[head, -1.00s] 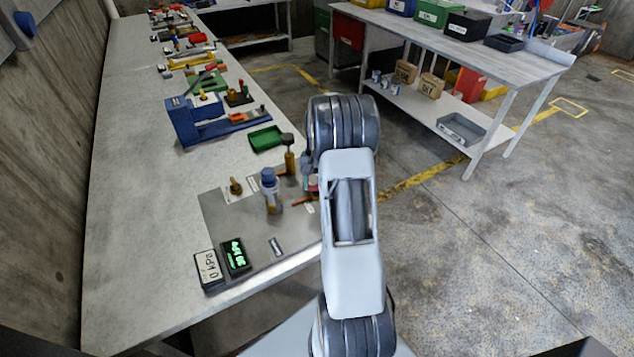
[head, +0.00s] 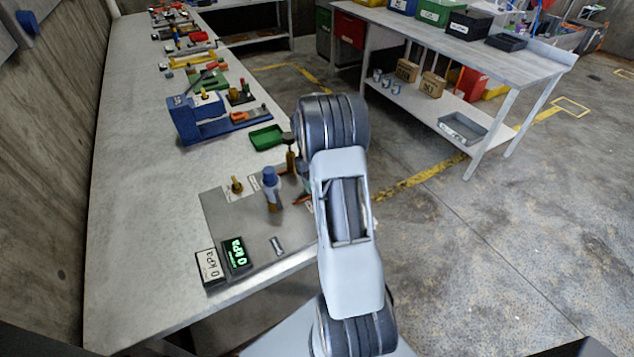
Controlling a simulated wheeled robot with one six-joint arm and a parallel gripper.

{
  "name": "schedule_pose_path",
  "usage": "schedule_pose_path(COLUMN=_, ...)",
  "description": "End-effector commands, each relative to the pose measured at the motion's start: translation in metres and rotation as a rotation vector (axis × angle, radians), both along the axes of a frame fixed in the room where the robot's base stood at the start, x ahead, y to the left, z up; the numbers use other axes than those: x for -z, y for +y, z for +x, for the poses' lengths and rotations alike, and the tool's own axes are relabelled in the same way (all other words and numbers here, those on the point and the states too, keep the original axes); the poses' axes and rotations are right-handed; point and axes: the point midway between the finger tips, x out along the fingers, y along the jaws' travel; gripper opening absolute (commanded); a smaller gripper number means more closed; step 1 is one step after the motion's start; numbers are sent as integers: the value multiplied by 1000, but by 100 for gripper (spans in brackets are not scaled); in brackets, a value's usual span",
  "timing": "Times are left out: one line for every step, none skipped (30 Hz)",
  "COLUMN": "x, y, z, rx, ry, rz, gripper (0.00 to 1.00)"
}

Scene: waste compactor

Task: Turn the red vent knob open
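The red vent knob is not clearly visible. Only a small red-orange piece (head: 301,199) shows at the right of the grey plate (head: 228,212), beside my arm, and I cannot tell whether it belongs to the knob. My arm covers that side of the plate. My gripper is hidden behind my arm links, so its fingers and any contact do not show. A black display (head: 237,254) on the plate reads 0 kPa in green. A white card (head: 210,267) beside it also reads 0 kPa.
A blue-capped fitting (head: 271,188), a brass fitting (head: 237,186) and a dark-topped brass post (head: 290,155) stand close to my arm. A green tray (head: 267,137) and a blue vise-like device (head: 200,120) are farther back. The near left bench is clear.

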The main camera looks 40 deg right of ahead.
Motion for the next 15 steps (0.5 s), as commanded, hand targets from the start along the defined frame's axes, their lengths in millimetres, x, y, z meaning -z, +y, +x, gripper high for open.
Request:
schedule_pose_path(x=0, y=0, z=0, rx=-6, ry=-2, rz=-1, gripper=30)
schedule_pose_path(x=0, y=0, z=0, rx=-8, ry=-2, rz=-1, gripper=30)
schedule_pose_path(x=0, y=0, z=0, rx=-10, ry=-2, rz=-1, gripper=30)
schedule_pose_path(x=0, y=0, z=0, rx=-11, ry=-2, rz=-1, gripper=30)
schedule_pose_path(x=0, y=0, z=0, rx=-11, ry=-2, rz=-1, gripper=30)
schedule_pose_path(x=0, y=0, z=0, rx=-12, ry=-2, rz=-2, gripper=30)
schedule_pose_path(x=0, y=0, z=0, rx=-12, ry=-2, rz=-2, gripper=30)
schedule_pose_path(x=0, y=0, z=0, rx=-12, ry=-2, rz=-2, gripper=30)
schedule_pose_path(x=0, y=0, z=0, rx=-12, ry=-2, rz=-2, gripper=30)
schedule_pose_path(x=0, y=0, z=0, rx=-12, ry=-1, rz=-1, gripper=30)
schedule_pose_path(x=0, y=0, z=0, rx=-12, ry=-1, rz=-1, gripper=30)
schedule_pose_path(x=0, y=0, z=0, rx=-12, ry=-1, rz=-1, gripper=30)
schedule_pose_path(x=0, y=0, z=0, rx=-12, ry=-1, rz=-1, gripper=30)
schedule_pose_path(x=0, y=0, z=0, rx=-12, ry=-1, rz=-1, gripper=30)
schedule_pose_path(x=0, y=0, z=0, rx=-11, ry=-1, rz=-1, gripper=57)
